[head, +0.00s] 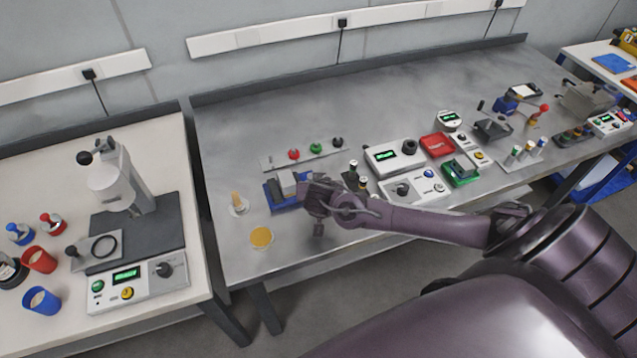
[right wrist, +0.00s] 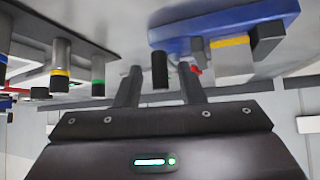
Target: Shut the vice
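The vice (head: 281,191) has a blue base and grey jaws and stands at the left part of the grey bench. In the right wrist view, which is upside down, its blue base (right wrist: 225,25) is at the top, with grey blocks and a yellow piece (right wrist: 230,42) by them. My right gripper (head: 316,196) is at the vice's right side and partly covers it. In the wrist view its two fingers (right wrist: 160,85) are apart, with a black cylindrical knob (right wrist: 160,70) showing between their tips. I cannot tell whether they touch it. My left gripper is out of view.
A rail with red, green and black knobs (head: 315,148) lies behind the vice. A yellow disc (head: 261,238) and a small white dish (head: 239,205) are at its left. Control boxes (head: 395,155) and dark posts (head: 354,175) stand close to my right arm.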

